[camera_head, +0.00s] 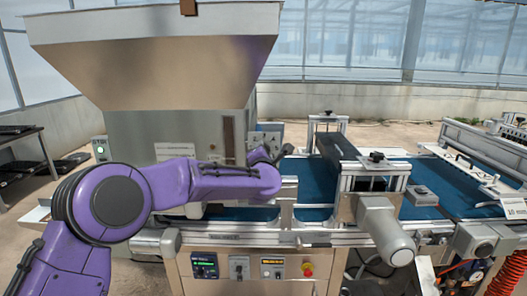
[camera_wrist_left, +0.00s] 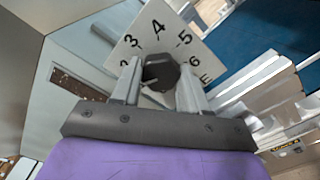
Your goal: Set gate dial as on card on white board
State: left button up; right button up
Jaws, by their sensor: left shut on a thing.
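The gate dial is a white plate (camera_wrist_left: 150,32) with black numbers, of which 3, 4, 5 and 6 read clearly in the left wrist view. A dark faceted knob (camera_wrist_left: 160,69) sits in front of its lower middle. My left gripper (camera_wrist_left: 162,88) has one finger on each side of the knob and is shut on it. The knob's pointer mark cannot be made out. In the head view my left gripper (camera_head: 266,158) reaches the front of the seeder under the hopper, and the dial is hidden there. I cannot make out the card on a white board. My right gripper is not in view.
A large metal hopper (camera_head: 160,60) stands above my left arm. A blue conveyor belt (camera_head: 420,204) runs right, with a roller frame (camera_head: 372,180) and a grey motor (camera_head: 385,232) across it. A control panel (camera_head: 255,270) is below. A table (camera_head: 22,150) stands far left.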

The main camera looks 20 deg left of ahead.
pick_arm(q)
jog(key=shift+m+p, duration=2.85)
jog(key=shift+m, duration=3.45)
jog(key=shift+f, duration=0.1)
jog(key=o, duration=1.1)
jog(key=shift+c, duration=0.2)
jog(key=b+v, duration=0.3)
jog(key=v, duration=0.7)
jog(key=shift+s+b, duration=0.25)
jog(key=shift+b, duration=0.1)
